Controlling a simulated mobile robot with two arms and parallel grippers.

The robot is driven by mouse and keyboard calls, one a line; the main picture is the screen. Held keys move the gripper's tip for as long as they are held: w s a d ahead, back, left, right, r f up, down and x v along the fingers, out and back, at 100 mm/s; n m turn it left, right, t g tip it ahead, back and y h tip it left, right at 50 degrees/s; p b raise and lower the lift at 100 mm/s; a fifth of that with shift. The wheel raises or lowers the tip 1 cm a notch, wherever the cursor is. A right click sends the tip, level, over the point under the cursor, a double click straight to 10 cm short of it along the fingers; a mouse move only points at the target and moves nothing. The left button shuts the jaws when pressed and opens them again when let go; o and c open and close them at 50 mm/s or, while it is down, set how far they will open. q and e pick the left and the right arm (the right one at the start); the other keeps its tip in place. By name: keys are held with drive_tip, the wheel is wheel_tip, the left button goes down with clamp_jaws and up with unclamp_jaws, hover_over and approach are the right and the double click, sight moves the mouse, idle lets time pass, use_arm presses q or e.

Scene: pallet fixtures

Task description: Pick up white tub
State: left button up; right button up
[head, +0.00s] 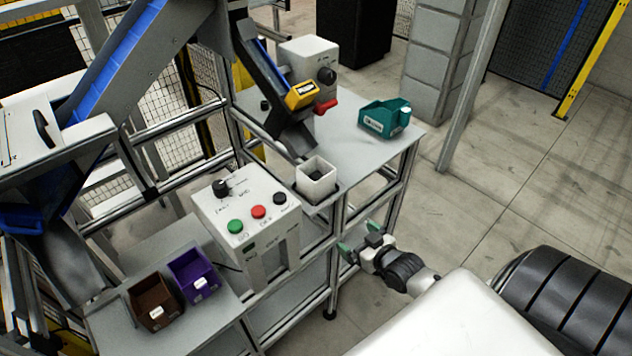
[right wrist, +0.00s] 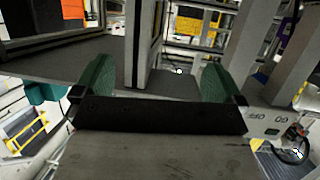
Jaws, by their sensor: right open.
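The white tub (head: 316,184) is a small, square, open-topped box with a dark inside. It stands upright at the front edge of the grey table, below the end of the chute. My right gripper (head: 359,238) is open and empty, to the right of the tub and nearer to me, apart from it. Its two green fingers also show spread in the right wrist view (right wrist: 155,82). I cannot make out the tub for certain in that view. My left gripper is not in view.
A teal bin (head: 384,118) stands on the right part of the table (head: 358,165). A white control box (head: 246,215) with buttons stands left of the tub. Brown (head: 155,301) and purple (head: 193,275) bins sit on a lower shelf. Floor right of the table is clear.

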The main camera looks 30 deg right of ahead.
sight(326, 178)
drive_tip(key=w+a+r+t, duration=0.1)
drive_tip(key=w+r, duration=0.1)
drive_tip(key=r, duration=0.3)
drive_tip(key=w+a+r+t+y, duration=0.1)
drive_tip(key=w+r, duration=0.2)
drive_tip(key=r, duration=0.2)
drive_tip(key=w+a+r+n+t+y, duration=0.1)
drive_tip(key=w+r, duration=0.2)
drive_tip(key=r, duration=0.2)
drive_tip(key=shift+w+r+t, duration=0.15)
drive_tip(key=shift+t, duration=0.15)
drive_tip(key=w, duration=0.1)
drive_tip(key=w+p, duration=0.1)
drive_tip(key=w, duration=0.3)
drive_tip(key=shift+a+p, duration=0.3)
drive_tip(key=shift+p, duration=0.05)
drive_tip(key=shift+w+a, duration=0.1)
drive_tip(key=shift+w, duration=0.45)
drive_tip(key=c, duration=0.9)
